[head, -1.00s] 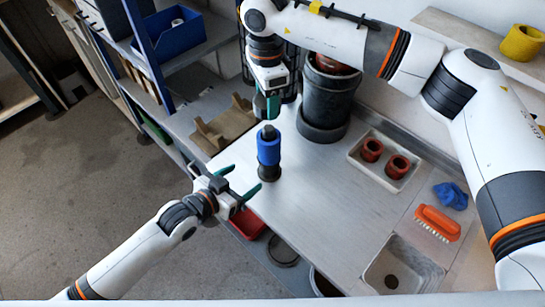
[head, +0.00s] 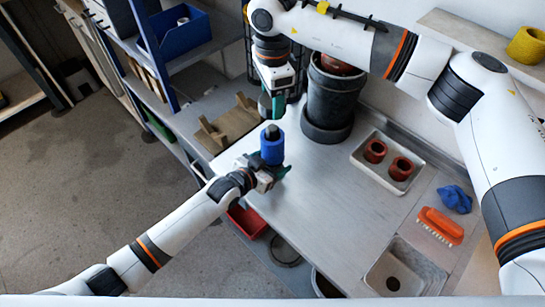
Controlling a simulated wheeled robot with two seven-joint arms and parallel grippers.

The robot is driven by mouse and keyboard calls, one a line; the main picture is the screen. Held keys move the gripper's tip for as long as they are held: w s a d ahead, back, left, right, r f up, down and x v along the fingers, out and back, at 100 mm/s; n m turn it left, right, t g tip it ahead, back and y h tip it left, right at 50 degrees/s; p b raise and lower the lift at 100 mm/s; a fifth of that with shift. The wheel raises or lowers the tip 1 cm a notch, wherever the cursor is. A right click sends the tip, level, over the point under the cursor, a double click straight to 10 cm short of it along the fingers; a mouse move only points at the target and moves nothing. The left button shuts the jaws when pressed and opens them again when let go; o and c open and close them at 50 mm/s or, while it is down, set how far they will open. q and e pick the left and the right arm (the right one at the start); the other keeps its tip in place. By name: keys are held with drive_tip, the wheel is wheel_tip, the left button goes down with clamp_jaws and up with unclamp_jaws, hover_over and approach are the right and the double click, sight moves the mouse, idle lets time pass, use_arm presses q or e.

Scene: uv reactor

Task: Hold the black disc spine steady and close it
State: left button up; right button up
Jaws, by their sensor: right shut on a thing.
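The black disc spine stands upright on the metal bench, with a blue sleeve (head: 272,150) around its middle and a black top (head: 271,132). My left gripper (head: 268,174) is at its lower part, in front of the black base, which it hides. Whether its fingers press on the spine cannot be told. My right gripper (head: 272,106) points down just above the black top, shut on a small dark piece between its teal fingers. The piece is mostly hidden by the fingers. A small gap seems to show between the fingers and the top.
A dark cylindrical vessel (head: 331,100) stands close to the right of my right gripper. A tan stand (head: 228,122) is to the left. A tray (head: 366,168) with two red-brown rings, a blue cloth (head: 455,198), an orange brush (head: 440,226) and a sink (head: 372,275) lie right. The bench middle is clear.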

sight(272, 127)
use_arm(q)
drive_tip(key=shift+c, duration=0.2)
drive_tip(key=c, duration=1.4)
use_arm(e)
drive_tip(key=shift+f, duration=2.5)
drive_tip(key=shift+f, duration=0.85)
drive_tip(key=shift+f, duration=0.55)
